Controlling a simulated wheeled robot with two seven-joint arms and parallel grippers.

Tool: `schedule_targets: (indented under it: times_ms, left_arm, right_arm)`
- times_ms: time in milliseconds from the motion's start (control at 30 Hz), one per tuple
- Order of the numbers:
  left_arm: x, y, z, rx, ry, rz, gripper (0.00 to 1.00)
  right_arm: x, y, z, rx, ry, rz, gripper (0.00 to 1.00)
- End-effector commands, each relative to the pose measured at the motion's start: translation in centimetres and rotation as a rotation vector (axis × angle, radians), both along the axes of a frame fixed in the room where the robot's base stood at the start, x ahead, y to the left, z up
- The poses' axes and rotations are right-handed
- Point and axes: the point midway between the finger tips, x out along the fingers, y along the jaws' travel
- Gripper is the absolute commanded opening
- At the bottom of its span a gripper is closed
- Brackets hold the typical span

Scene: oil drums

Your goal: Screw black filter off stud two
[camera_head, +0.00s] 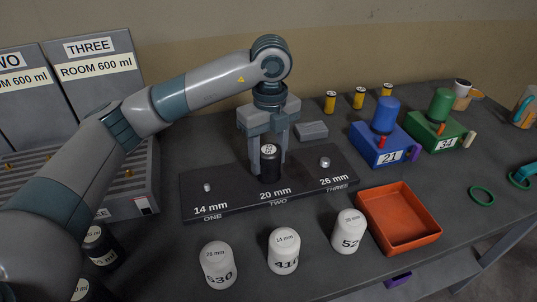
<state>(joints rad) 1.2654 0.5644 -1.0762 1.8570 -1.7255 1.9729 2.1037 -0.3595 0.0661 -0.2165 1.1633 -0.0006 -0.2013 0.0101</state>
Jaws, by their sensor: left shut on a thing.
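A black filter (270,168) with a white-marked top stands upright at stud two, the 20 mm place on the dark stud block (237,205). My left gripper (267,160) points down from above with its fingers around the black filter, shut on it. The filter's base meets the block as far as I can see; its stud and threads are hidden. Stud one (207,187), marked 14 mm, and stud three (325,162), marked 26 mm, are bare. My right gripper is not in view.
White filters (218,265), (284,250), (349,231) stand in front of the block. An empty orange tray (427,233) lies to their right. Blue (377,151) and green (434,136) blocks hold items behind it. Dark filters (100,247) stand at left, near a grey rack (137,180).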

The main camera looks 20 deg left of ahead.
Motion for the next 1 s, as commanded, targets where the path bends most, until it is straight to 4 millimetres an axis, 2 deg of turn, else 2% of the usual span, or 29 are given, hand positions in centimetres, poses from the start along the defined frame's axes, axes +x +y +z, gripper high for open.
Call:
schedule_targets:
  times_ms: [167,400,433,500,533,833,1000]
  left_arm:
    - [-0.2,0.0,-0.1,0.001,0.006,0.114,0.19]
    - [-0.2,0.0,-0.2,0.001,0.006,0.125,0.19]
    - [-0.2,0.0,-0.2,0.001,0.006,0.124,0.48]
    - [-0.2,0.0,-0.2,0.001,0.006,0.124,0.65]
    - [-0.1,0.0,-0.2,0.0,0.005,0.124,0.68]
    - [-0.1,0.0,-0.1,0.001,0.002,0.118,0.68]
    - [0.0,0.0,-0.3,0.0,0.0,0.03,0.68]
  right_arm:
    - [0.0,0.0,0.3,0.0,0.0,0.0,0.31]
    - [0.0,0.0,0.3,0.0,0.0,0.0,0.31]
    - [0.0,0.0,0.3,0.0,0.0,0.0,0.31]
    - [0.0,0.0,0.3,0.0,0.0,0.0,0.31]
    - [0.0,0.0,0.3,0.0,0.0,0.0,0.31]
    - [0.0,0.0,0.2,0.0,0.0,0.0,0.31]
    - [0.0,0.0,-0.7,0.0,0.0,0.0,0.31]
